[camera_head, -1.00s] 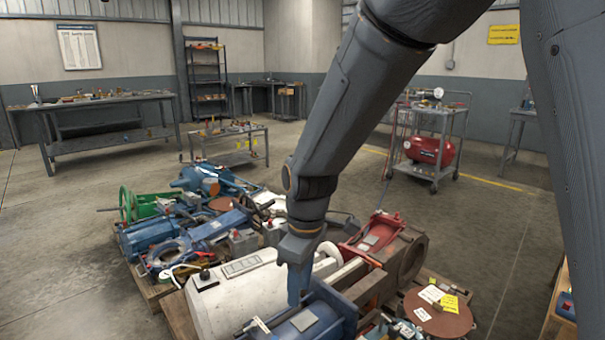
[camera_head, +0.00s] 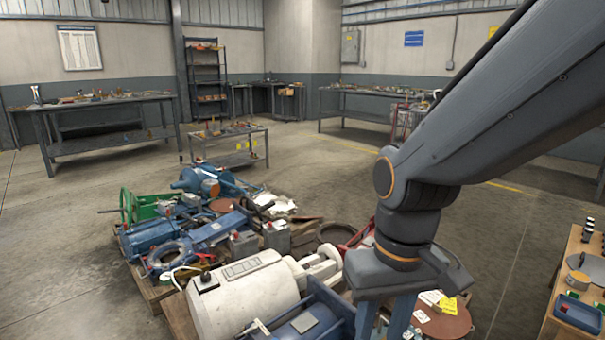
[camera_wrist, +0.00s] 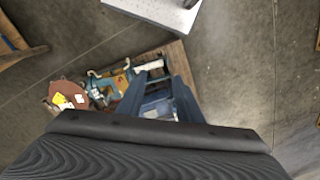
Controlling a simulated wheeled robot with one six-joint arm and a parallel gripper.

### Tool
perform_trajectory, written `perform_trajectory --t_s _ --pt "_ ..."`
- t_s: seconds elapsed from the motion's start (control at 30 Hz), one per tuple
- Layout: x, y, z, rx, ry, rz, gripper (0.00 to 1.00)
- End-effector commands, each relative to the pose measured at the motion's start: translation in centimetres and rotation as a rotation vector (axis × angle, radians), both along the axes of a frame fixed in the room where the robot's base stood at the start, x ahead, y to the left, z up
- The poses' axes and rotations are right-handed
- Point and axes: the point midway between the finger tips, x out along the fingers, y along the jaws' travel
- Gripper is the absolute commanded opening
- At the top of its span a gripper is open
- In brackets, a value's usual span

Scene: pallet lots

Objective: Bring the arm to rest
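My gripper (camera_head: 385,322) hangs at the lower middle right of the head view, its two blue-grey fingers pointing down with a gap between them. In the wrist view my gripper (camera_wrist: 159,78) also shows both fingers apart, with nothing held between them. A blue machine part (camera_wrist: 158,98) lies below, seen through the gap. My arm comes in from the upper right and bends at a joint above the gripper.
A pallet lot of machine parts lies below, with a white cylinder (camera_head: 245,295), a blue motor (camera_head: 148,238) and a brown disc (camera_head: 443,322). A wooden table with a blue tray (camera_head: 578,314) stands at right. Open floor (camera_head: 60,235) lies at left.

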Motion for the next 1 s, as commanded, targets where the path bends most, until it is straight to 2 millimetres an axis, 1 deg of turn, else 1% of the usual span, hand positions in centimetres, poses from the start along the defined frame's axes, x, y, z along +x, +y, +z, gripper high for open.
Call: perform_trajectory --t_s 0.03,0.27,0.5,0.7,0.83,1.0 --pt "-0.1 -0.3 0.7 -0.002 0.002 -0.009 0.33" --pt "0.1 -1.7 2.3 -0.012 0.003 -0.049 0.33" --pt "0.1 -4.1 4.9 -0.028 0.004 -0.115 0.33" --pt "-0.1 -6.2 6.7 -0.039 0.007 -0.168 0.33" --pt "-0.2 -7.2 7.4 -0.043 0.007 -0.191 0.33" --pt "-0.2 -7.7 7.6 -0.046 0.006 -0.204 0.33"
